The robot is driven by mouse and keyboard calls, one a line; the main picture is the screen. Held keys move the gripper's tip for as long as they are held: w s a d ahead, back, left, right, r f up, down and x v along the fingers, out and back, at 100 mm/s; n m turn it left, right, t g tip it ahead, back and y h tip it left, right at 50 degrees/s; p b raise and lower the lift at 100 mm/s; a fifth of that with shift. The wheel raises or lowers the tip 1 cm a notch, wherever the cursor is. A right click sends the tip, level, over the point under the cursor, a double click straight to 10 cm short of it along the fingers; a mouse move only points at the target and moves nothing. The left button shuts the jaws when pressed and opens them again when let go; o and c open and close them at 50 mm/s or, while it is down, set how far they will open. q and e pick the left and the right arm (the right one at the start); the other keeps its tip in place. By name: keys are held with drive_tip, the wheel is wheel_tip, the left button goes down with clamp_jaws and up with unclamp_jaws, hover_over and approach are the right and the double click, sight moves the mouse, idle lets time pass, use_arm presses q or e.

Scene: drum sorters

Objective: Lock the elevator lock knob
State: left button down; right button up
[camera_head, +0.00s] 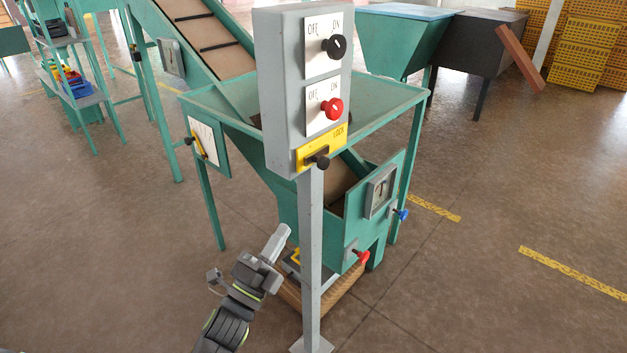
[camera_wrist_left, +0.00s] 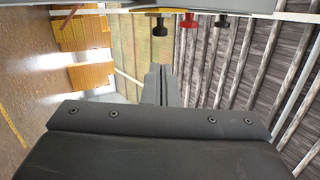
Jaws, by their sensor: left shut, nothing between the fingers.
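The elevator lock knob (camera_head: 320,159) is black and sits on a yellow plate (camera_head: 337,143) marked LOCK, at the bottom of a grey control box (camera_head: 276,90). I cannot tell which way the knob is turned. My left gripper (camera_head: 284,231) is shut and empty, below and left of the box, apart from the knob. In the left wrist view the shut fingers (camera_wrist_left: 161,84) point toward the box, with the lock knob (camera_wrist_left: 160,26) at the top beside the yellow plate. My right gripper is out of view.
Above the lock are a red knob (camera_head: 332,108) and a black knob (camera_head: 334,46) on OFF/ON panels. A grey post (camera_head: 311,250) carries the box. Behind it stands a green hopper machine (camera_head: 229,185) with a conveyor. Open floor lies to the right.

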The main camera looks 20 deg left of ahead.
use_arm(q)
drive_tip(key=p, duration=0.5)
approach(323, 158)
drive_tip(key=w, duration=0.5)
drive_tip(key=shift+d+r, duration=0.5)
